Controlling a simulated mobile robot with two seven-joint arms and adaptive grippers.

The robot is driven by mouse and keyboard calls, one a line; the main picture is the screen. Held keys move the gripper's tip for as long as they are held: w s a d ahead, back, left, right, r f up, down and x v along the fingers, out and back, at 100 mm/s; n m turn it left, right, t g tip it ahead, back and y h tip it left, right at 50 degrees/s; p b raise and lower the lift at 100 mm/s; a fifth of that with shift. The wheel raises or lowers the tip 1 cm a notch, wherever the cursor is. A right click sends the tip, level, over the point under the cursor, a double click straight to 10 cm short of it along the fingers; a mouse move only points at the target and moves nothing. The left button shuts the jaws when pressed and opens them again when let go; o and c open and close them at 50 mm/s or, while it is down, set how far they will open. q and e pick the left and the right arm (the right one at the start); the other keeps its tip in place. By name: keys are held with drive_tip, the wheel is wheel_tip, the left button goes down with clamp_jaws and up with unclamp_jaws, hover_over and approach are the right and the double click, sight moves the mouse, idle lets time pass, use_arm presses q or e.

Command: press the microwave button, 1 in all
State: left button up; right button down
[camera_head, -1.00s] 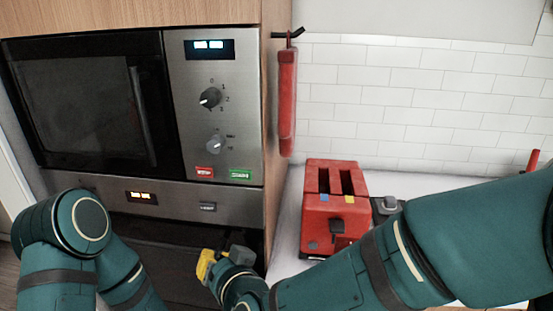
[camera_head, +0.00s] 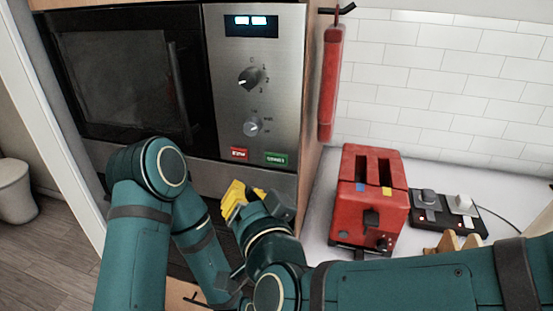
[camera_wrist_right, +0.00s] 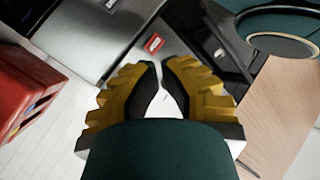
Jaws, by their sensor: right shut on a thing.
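The microwave (camera_head: 125,75) is built into a wooden cabinet. Its steel panel (camera_head: 225,110) has a lit display, two knobs, a red button (camera_head: 239,154) and a green button (camera_head: 276,159) at the bottom. My right gripper (camera_head: 237,198), with yellow fingers, is below the two buttons and apart from them in the head view. In the right wrist view its fingers (camera_wrist_right: 160,75) are closed together; what they grip cannot be made out. The red button (camera_wrist_right: 153,43) shows just beyond the fingertips there; the green one is not visible.
A red toaster (camera_head: 370,205) stands on the white counter (camera_head: 318,215) right of the cabinet. A black device with knobs (camera_head: 445,212) is beside it. A red object (camera_head: 331,85) hangs on the cabinet's side. My left arm bends in front of the oven below.

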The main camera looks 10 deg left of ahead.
sight(276, 159)
drive_tip(key=shift+w+d+b, duration=0.15)
drive_tip(key=shift+w+b, duration=0.4)
drive_tip(key=shift+w, duration=3.6)
drive_tip(key=shift+w, duration=0.1)
drive_tip(key=shift+w, duration=0.3)
